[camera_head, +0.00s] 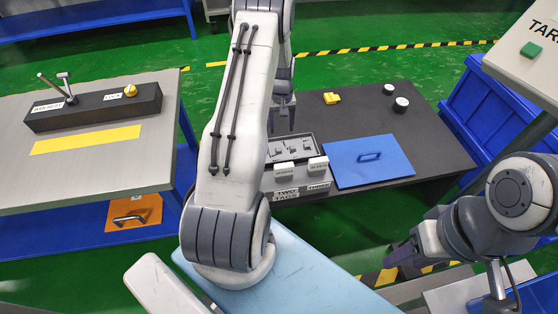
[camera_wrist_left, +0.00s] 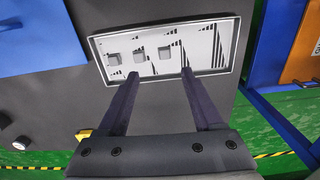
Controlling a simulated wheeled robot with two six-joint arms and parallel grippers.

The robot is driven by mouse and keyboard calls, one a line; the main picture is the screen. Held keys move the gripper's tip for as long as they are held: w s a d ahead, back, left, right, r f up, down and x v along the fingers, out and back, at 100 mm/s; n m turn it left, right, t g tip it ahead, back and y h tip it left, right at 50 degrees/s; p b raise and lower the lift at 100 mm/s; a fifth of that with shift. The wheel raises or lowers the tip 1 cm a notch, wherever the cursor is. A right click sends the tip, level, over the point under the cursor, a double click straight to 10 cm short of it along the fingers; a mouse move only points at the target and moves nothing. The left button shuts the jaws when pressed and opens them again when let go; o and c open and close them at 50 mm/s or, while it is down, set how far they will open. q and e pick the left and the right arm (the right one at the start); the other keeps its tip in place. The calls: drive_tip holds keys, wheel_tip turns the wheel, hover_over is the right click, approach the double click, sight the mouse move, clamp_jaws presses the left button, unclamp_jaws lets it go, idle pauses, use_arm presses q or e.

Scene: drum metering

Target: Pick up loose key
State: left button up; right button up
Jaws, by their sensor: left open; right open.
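A small yellow piece (camera_head: 331,98), perhaps the loose key, lies on the dark table behind the blue plate; its shape is too small to be sure. In the left wrist view, part of a yellow piece (camera_wrist_left: 83,134) shows beside the gripper body. My left gripper (camera_head: 281,118) points down above a shallow tray (camera_head: 305,137) of small grey pieces. Its two fingers (camera_wrist_left: 160,73) are apart with nothing held; the tray rim (camera_wrist_left: 93,60) shows beyond them. My right gripper (camera_head: 402,258) is open and empty at the lower right, away from the table.
A blue plate with a handle (camera_head: 370,177) lies right of the tray. Two pale blocks (camera_head: 285,172) stand in front of the tray. Two white-topped round items (camera_head: 401,104) stand at the back right. A black bar with a yellow knob (camera_head: 130,90) sits on the left bench.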

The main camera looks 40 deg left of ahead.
use_arm(q)
drive_tip(key=b, duration=0.2)
hover_over(278, 149)
drive_tip(key=shift+n, duration=0.3)
drive_tip(key=f, duration=0.6)
drive_tip(key=shift+s+f, duration=0.2)
drive_tip(key=shift+f, duration=0.05)
drive_tip(key=f, duration=0.2)
drive_tip(key=f+b, duration=0.1)
drive_tip(key=f, duration=0.2)
drive_tip(key=shift+w+f+b, duration=0.3)
drive_tip(key=shift+b, duration=0.1)
drive_tip(key=shift+c, duration=0.3)
clamp_jaws()
